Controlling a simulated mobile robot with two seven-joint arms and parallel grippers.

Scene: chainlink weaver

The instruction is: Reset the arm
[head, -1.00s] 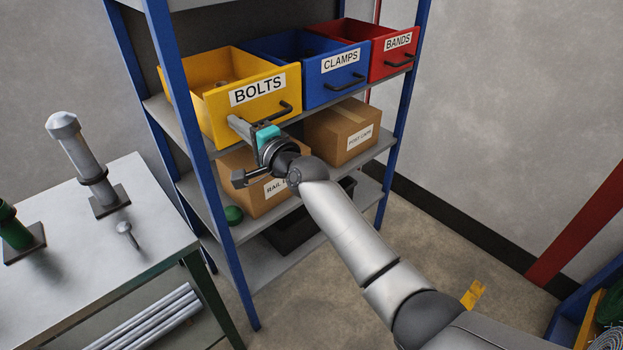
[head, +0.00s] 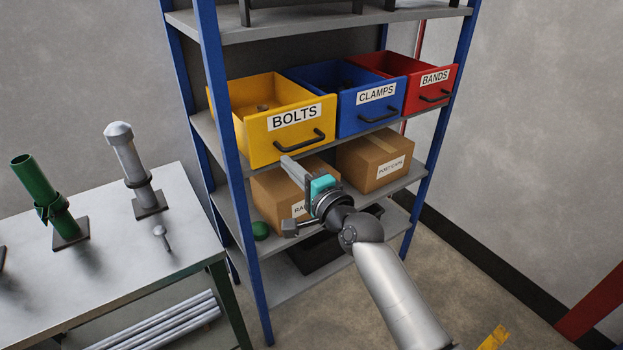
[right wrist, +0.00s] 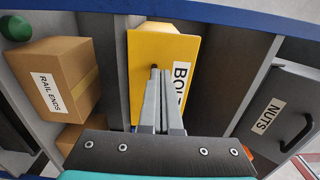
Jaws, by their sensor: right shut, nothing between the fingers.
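My right gripper (head: 286,163) is in front of the shelf, its fingertips overlapping the lower edge of the yellow BOLTS bin (head: 262,146) in the head view. Its two fingers lie close together with nothing between them in the right wrist view (right wrist: 157,75), where the yellow bin (right wrist: 188,50) appears beyond them. I cannot tell whether the fingertips touch the bin. My right arm (head: 392,290) reaches in from the lower right. My left gripper is not in view.
The shelf holds the blue CLAMPS bin (head: 352,124) and red BANDS bin (head: 413,99), with boxes (head: 372,162) below. A blue shelf post (head: 238,215) stands left of my gripper. A workbench (head: 195,238) with pipe pieces is at the left. A grey NUTS bin (right wrist: 280,103) shows in the wrist view.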

